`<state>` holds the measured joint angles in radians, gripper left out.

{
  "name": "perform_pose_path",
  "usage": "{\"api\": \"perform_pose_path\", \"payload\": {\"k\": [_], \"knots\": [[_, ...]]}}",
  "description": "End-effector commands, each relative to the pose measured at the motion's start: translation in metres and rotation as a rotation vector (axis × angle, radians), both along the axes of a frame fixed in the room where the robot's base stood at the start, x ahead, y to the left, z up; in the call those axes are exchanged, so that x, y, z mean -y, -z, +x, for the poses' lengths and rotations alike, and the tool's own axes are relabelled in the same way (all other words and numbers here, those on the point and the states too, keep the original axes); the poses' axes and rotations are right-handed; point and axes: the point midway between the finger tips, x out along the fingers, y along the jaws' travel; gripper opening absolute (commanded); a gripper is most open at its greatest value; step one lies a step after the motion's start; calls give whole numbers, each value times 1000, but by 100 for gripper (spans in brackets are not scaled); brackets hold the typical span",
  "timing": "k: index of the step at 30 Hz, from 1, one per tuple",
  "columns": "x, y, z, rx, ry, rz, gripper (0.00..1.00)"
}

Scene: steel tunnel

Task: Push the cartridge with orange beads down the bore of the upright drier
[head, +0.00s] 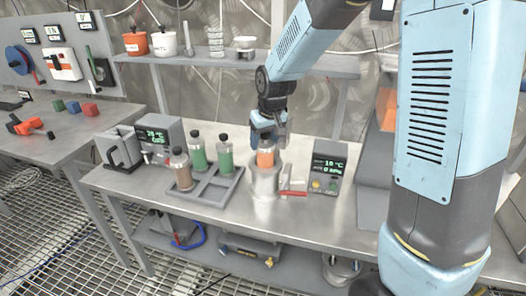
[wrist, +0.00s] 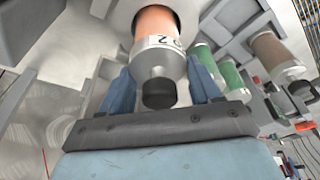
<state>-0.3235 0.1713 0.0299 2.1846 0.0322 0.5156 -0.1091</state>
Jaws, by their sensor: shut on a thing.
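The cartridge with orange beads (head: 265,158) stands upright at the mouth of the upright drier (head: 264,184), a grey metal cylinder on the bench. Its lower end is hidden by the drier, so I cannot tell how deep it sits. My gripper (head: 266,138) comes down from above and is shut on the cartridge's upper end. In the wrist view, the fingers of my gripper (wrist: 160,88) lie on both sides of the cartridge's grey collar and dark cap. The orange body of the cartridge (wrist: 155,22) shows beyond the collar.
A grey rack (head: 211,190) left of the drier holds two green cartridges (head: 225,157) and a brown one (head: 181,171). A red lever (head: 293,193) lies beside the drier's right side. A display box (head: 327,172) stands further right. The bench front is clear.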

Motion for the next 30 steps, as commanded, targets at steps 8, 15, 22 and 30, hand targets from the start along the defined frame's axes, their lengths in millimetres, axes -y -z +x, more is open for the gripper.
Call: {"api": "perform_pose_path", "payload": {"k": [8, 15, 22, 30], "knots": [[0, 36, 0, -3, 0, -1, 0], [0, 42, 0, 0, 0, 0, 0], [-1, 44, 0, 0, -1, 0, 0], [-1, 44, -1, -1, -2, -1, 88]]}}
